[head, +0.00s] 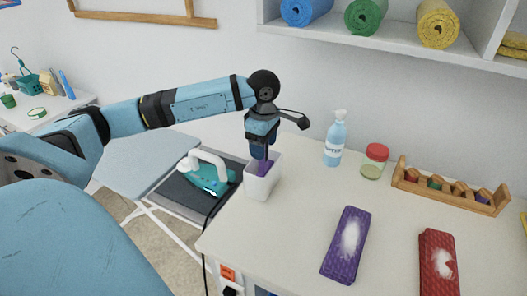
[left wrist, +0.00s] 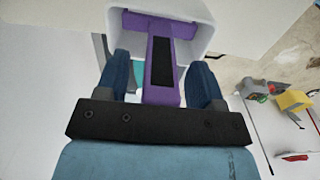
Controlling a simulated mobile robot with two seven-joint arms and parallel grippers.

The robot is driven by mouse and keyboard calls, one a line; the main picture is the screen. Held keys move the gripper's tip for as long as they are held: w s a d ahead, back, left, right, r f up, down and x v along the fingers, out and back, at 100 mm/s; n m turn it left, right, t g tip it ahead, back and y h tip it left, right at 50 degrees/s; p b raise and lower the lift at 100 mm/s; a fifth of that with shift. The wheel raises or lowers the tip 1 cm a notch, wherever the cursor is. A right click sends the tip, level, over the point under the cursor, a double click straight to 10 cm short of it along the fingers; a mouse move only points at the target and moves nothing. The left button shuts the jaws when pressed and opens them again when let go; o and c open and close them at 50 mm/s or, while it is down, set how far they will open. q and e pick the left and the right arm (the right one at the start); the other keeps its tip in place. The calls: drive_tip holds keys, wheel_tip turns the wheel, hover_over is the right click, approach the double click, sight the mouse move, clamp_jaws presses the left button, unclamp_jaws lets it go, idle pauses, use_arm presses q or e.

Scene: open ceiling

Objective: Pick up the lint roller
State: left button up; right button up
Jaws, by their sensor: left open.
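The lint roller (head: 263,167) has a purple handle and stands in a white cup (head: 261,187) at the left end of the table. My left gripper (head: 261,150) is above the cup, pointing down. In the left wrist view the lint roller's purple handle (left wrist: 162,88), with a dark inset, lies between the two blue fingers (left wrist: 161,72). The fingers are open, with a gap on each side of the handle. The rest of the roller is hidden inside the cup (left wrist: 203,14). My right gripper is not in view.
A spray bottle (head: 335,138), a red-lidded jar (head: 374,161) and a wooden rack of spools (head: 450,187) stand to the right. Purple (head: 346,244) and red (head: 438,262) folded cloths lie in front. A teal iron (head: 207,175) is on the ironing board beside the table.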

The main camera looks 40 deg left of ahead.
use_arm(q)
drive_tip(key=c, duration=1)
drive_tip(key=shift+r, duration=0.15)
